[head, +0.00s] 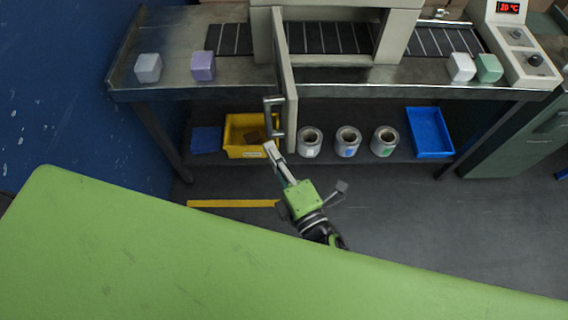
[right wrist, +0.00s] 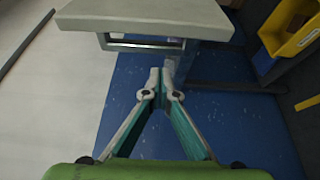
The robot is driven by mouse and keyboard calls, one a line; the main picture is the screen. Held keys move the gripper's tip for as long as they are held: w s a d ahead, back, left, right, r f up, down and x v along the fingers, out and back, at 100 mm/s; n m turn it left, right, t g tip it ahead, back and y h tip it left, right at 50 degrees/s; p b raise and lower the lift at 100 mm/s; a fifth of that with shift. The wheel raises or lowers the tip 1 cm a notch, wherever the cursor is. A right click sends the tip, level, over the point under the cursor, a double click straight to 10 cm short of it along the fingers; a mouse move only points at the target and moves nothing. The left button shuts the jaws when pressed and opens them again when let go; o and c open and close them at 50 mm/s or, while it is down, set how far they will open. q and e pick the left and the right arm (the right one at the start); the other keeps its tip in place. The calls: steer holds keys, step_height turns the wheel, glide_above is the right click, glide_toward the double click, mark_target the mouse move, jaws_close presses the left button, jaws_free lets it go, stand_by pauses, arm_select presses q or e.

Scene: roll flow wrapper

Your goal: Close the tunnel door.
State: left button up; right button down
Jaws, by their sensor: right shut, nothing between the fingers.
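The tunnel door (head: 286,80) is a pale panel hinged at the left of the tunnel opening. It stands open, swung out toward me and seen nearly edge-on. Its metal bar handle (head: 274,118) is on the left face near the free edge. My right gripper (head: 270,147) is shut and empty, with its tips just below the handle in the picture. In the right wrist view the door (right wrist: 150,15) and handle (right wrist: 140,44) are at the top, ahead of the shut fingertips (right wrist: 160,75); I see a gap between them. My left gripper is not in view.
The conveyor (head: 345,38) runs through the tunnel frame (head: 398,35). Cubes, a purple one (head: 203,66) among them, stand on the bench. A control box (head: 520,45) is at right. Below are a yellow bin (head: 236,133), rolls (head: 348,141) and a blue tray (head: 430,132). A green surface (head: 150,260) fills the foreground.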

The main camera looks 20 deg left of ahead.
steer(key=w+d, duration=0.1)
steer(key=w+d+p, duration=0.1)
steer(key=w, duration=0.1)
steer(key=shift+w+d, duration=0.1)
steer(key=shift+w, duration=0.05)
stand_by(0.3)
steer(key=shift+d, duration=0.15)
